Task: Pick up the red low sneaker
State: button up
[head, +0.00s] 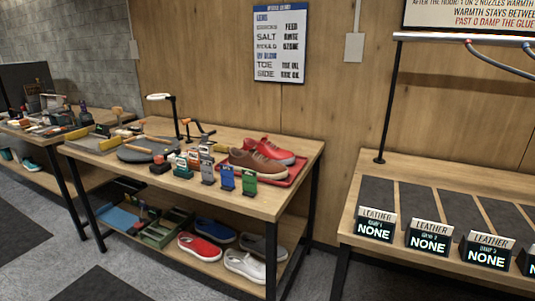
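Two red shoes show in the head view. One red sneaker (274,149) with a white sole lies on a red tray (292,176) at the right end of the middle workbench top. A brown low shoe (251,163) lies in front of it and partly hides it. The other red shoe (199,247), low with a white sole, is on the bench's lower shelf. I cannot tell for certain which one is the red low sneaker. My gripper is not in view.
The workbench (296,140) also holds a dark round disc (142,150), a lamp (160,98) and several small bottles and boxes in front of the tray. Blue (216,231) and white (244,266) shoes share the lower shelf. A second table (440,172) with display signs stands right. Grey floor lies in front.

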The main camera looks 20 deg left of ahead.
aim_at(276, 154)
jog(key=i+j, duration=0.15)
jog(key=j, duration=0.25)
jog(key=i+j, duration=0.15)
jog(key=j, duration=0.2)
jog(key=i+j, duration=0.1)
jog(key=j, duration=0.3)
jog(key=i+j, duration=0.15)
jog(key=j, duration=0.2)
jog(key=i+j, duration=0.15)
jog(key=j, duration=0.25)
jog(key=i+j, duration=0.15)
jog(key=j, duration=0.25)
jog(key=i+j, duration=0.1)
jog(key=j, duration=0.25)
